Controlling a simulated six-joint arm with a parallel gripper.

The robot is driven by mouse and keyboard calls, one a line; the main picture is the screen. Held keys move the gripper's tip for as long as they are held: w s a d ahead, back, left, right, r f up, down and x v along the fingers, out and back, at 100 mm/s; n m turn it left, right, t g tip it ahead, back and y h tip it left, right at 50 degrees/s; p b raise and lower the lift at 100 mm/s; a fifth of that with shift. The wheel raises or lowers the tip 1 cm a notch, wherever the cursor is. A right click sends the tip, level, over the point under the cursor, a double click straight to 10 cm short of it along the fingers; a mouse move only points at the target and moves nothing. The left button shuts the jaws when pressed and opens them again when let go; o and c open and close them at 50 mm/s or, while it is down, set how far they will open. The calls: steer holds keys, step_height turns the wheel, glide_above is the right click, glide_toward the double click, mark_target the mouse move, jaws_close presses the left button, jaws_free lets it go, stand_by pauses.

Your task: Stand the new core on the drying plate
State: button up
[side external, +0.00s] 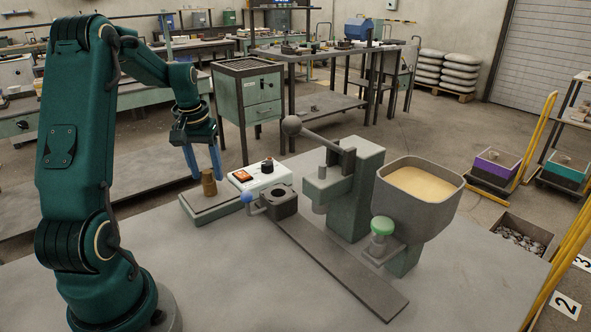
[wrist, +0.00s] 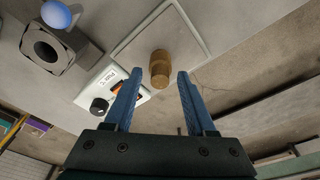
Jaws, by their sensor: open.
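The core (side external: 208,184), a small brown sand-coloured cylinder, stands upright on the drying plate (side external: 228,208), a flat grey slab with a pale green edge. In the wrist view the core (wrist: 160,68) is near the plate's (wrist: 196,17) near edge. My gripper (side external: 208,175) is open, its blue fingers pointing down on either side of the core. In the wrist view there is a visible gap between the core and each fingertip of my gripper (wrist: 157,76). The fingers are not closed on it.
A white control box (side external: 262,176) stands beside the plate. A dark core box (side external: 283,202) with a blue-knobbed handle (side external: 247,197) is to the right. Beyond are a lever press (side external: 355,190) and a sand hopper (side external: 425,200) with a green knob (side external: 382,226). The front bench is clear.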

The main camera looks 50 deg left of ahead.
step_height(320, 180, up, 11)
steer(key=s+d, duration=0.1)
steer(key=d+r+m+t, duration=0.2)
steer(key=d+m, duration=0.2)
steer(key=d, duration=0.9)
steer(key=s+d+f+m+t, duration=0.1)
steer(key=s+d+f+m, duration=0.1)
steer(key=d, duration=0.4)
steer(key=s+d+f+m+t+h, duration=0.1)
steer(key=s+d+f+m, duration=0.1)
steer(key=s+d, duration=0.3)
steer(key=shift+d+f+m, duration=0.4)
steer(key=shift+d+m, duration=0.1)
steer(key=shift+d, duration=0.45)
